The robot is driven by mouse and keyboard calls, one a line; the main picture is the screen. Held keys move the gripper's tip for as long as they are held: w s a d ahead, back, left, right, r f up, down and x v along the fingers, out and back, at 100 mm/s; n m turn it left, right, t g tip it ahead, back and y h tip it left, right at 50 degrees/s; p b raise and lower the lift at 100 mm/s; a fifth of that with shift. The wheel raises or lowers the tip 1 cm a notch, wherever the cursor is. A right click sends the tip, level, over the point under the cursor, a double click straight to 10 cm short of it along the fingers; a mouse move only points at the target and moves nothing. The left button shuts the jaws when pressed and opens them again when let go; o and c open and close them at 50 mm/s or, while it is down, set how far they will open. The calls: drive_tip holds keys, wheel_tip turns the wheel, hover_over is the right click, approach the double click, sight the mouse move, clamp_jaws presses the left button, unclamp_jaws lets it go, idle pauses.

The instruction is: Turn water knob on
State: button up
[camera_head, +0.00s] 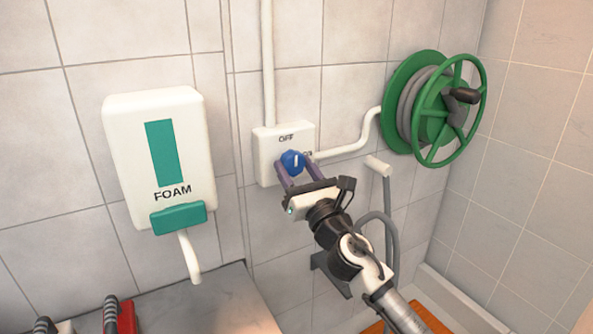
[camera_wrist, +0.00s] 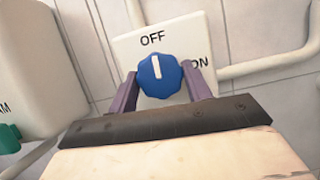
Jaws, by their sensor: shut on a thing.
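The blue water knob (camera_head: 292,162) sits on a white wall box (camera_head: 266,148) marked OFF at the top and ON at the right. In the wrist view the knob (camera_wrist: 157,77) has a white pointer line that stands nearly upright, toward the OFF label (camera_wrist: 152,39). My gripper (camera_head: 296,172) reaches up to the box from below right. Its two purple fingers are shut on the knob, one at each side, as the wrist view also shows (camera_wrist: 160,88).
A white FOAM dispenser (camera_head: 160,150) with a green lever hangs left of the box. A green hose reel (camera_head: 432,108) is on the wall at the right. White pipes (camera_head: 350,147) run from the box. A grey counter (camera_head: 215,300) with red-and-black tools is at lower left.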

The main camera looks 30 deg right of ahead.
drive_tip(key=m+h+b, duration=0.1)
drive_tip(key=m, duration=0.1)
drive_tip(key=m+h, duration=0.2)
drive_tip(key=m, duration=0.1)
drive_tip(key=shift+a+g+b, duration=0.15)
drive_tip(key=shift+g+b, duration=0.2)
drive_tip(key=shift+g, duration=0.05)
drive_tip(key=m+g+h, duration=0.1)
drive_tip(key=m, duration=0.2)
drive_tip(key=m+h, duration=0.1)
drive_tip(key=m, duration=0.2)
drive_tip(key=shift+a+r+m+g+b, duration=0.1)
drive_tip(key=shift+r+m+g+b, duration=0.05)
drive_tip(key=shift+m+g+b, duration=0.2)
drive_tip(key=m+g, duration=0.1)
drive_tip(key=m, duration=0.1)
drive_tip(key=m+g+h, duration=0.1)
drive_tip(key=m, duration=0.2)
drive_tip(key=shift+a+r, duration=0.1)
drive_tip(key=shift+r+m+g+p, duration=0.15)
drive_tip(key=shift+m+g, duration=0.35)
drive_tip(key=shift+m, duration=0.75)
drive_tip(key=shift+f+m+g+p, duration=0.15)
drive_tip(key=shift+m+g, duration=0.3)
drive_tip(key=shift+m, duration=0.75)
drive_tip(key=shift+r, duration=0.1)
drive_tip(key=o, duration=1)
drive_tip(key=shift+c, duration=0.2)
